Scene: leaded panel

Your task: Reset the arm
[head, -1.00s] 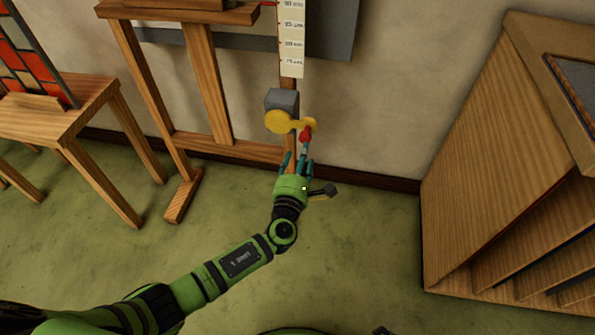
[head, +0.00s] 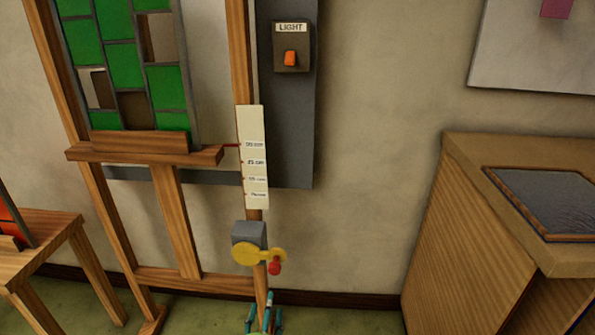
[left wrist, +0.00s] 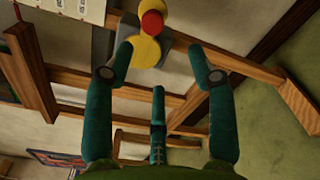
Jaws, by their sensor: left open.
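My left gripper (head: 264,313) shows at the bottom edge of the head view, with teal fingertips just below a crank. The yellow crank (head: 248,253) is mounted on a grey block (head: 248,232) on the easel's right post, and its red knob (head: 274,268) is at the lower right. In the left wrist view, the left gripper (left wrist: 160,55) has its fingers spread, with nothing held. The yellow crank (left wrist: 146,52) and red knob (left wrist: 152,23) lie beyond the fingertips there. Most of my left arm is out of view. My right gripper is not in view.
The wooden easel (head: 172,220) carries a green leaded panel (head: 113,65) and a white scale (head: 253,165) with a red pointer. A light switch (head: 290,58) is on the wall. A wooden table (head: 35,250) stands left, a cabinet (head: 460,225) right.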

